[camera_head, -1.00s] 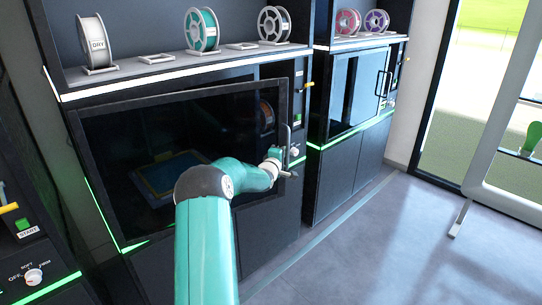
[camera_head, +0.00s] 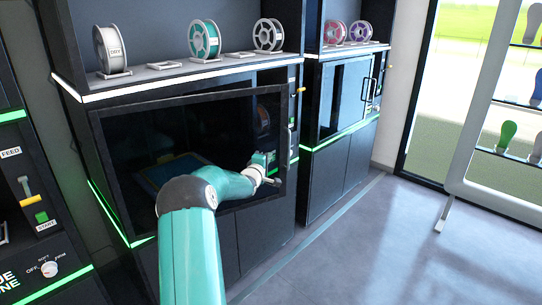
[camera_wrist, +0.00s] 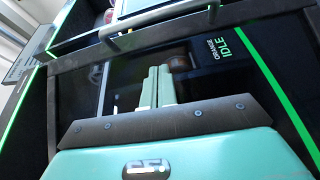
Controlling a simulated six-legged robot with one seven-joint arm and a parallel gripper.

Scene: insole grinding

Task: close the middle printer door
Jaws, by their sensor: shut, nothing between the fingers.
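The middle printer door (camera_head: 192,100) is a dark-framed glass panel standing ajar from its cabinet, in the head view. A blue-edged bed shows dimly through the glass. Its bar handle (camera_head: 289,147) is on the right edge; the handle also crosses the top of the wrist view (camera_wrist: 160,26). My gripper (camera_head: 271,181) is in front of the lower right part of the door, below and left of the handle. In the wrist view my gripper (camera_wrist: 157,72) has its two pale green fingers together, empty, with the door frame and glass beyond. Whether they touch the door I cannot tell.
A right printer (camera_head: 345,97) stands beside it with its door shut. A left machine (camera_head: 35,225) with knob and buttons is at the left edge. Spools (camera_head: 204,39) stand on the shelf above. Grey floor (camera_head: 380,250) is clear at the right.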

